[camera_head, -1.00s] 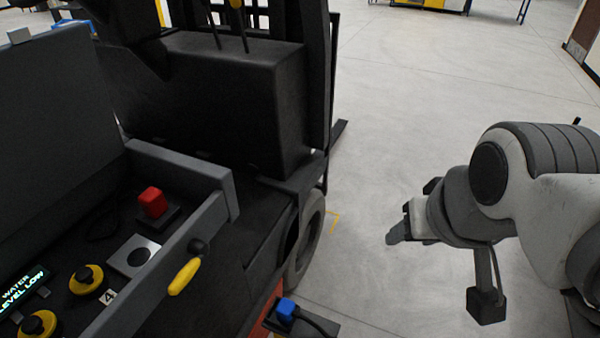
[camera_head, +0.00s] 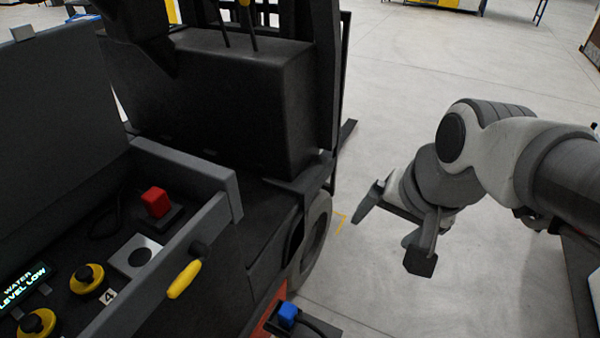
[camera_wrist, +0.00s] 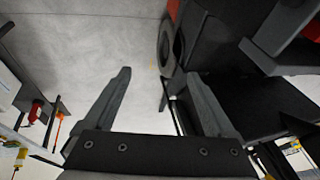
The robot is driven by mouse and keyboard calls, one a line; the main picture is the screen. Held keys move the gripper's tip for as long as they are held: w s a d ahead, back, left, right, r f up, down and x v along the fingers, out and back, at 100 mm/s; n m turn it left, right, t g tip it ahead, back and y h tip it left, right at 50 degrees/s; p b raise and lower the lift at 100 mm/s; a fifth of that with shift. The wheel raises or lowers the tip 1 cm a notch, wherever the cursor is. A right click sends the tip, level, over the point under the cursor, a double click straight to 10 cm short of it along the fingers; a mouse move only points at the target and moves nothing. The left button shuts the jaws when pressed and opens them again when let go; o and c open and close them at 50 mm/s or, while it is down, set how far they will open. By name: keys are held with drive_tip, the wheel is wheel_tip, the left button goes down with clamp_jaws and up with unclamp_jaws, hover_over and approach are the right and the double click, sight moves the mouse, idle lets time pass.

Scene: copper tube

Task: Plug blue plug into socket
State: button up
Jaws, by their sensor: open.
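The blue plug (camera_head: 287,314) sits on a small dark ledge at the bottom of the head view, with a black cable running to its right. A light square plate with a round dark opening (camera_head: 133,256), which looks like the socket, is in the panel at left. My gripper (camera_head: 390,221) is open and empty over the floor, above and to the right of the blue plug and well apart from it. Its spread fingers also show in the wrist view (camera_wrist: 159,76), with nothing between them. I cannot make out the blue plug in the wrist view.
A red plug-like block (camera_head: 155,202) stands behind the plate. Yellow knobs (camera_head: 86,279) and a yellow handle (camera_head: 184,279) are near it. The panel's raised grey rim (camera_head: 190,170) and the dark vehicle body (camera_head: 240,100) are obstacles. The floor (camera_head: 440,70) beyond is clear.

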drive_tip(key=w+a+f+m+g, duration=0.2)
drive_tip(key=w+a+f+m, duration=0.1)
drive_tip(key=a+f+m, duration=0.1)
drive_tip(key=m+g+h, duration=0.1)
drive_tip(key=m+g, duration=0.1)
drive_tip(key=m, duration=1.2)
hover_over(288, 308)
wheel_tip(288, 308, down, 19)
drive_tip(key=shift+f+m+h, duration=0.15)
drive_tip(key=shift+m+h, duration=0.15)
wheel_tip(288, 308, down, 12)
drive_tip(key=b, duration=0.4)
drive_tip(key=shift+r, duration=0.25)
drive_tip(key=shift+f, duration=0.35)
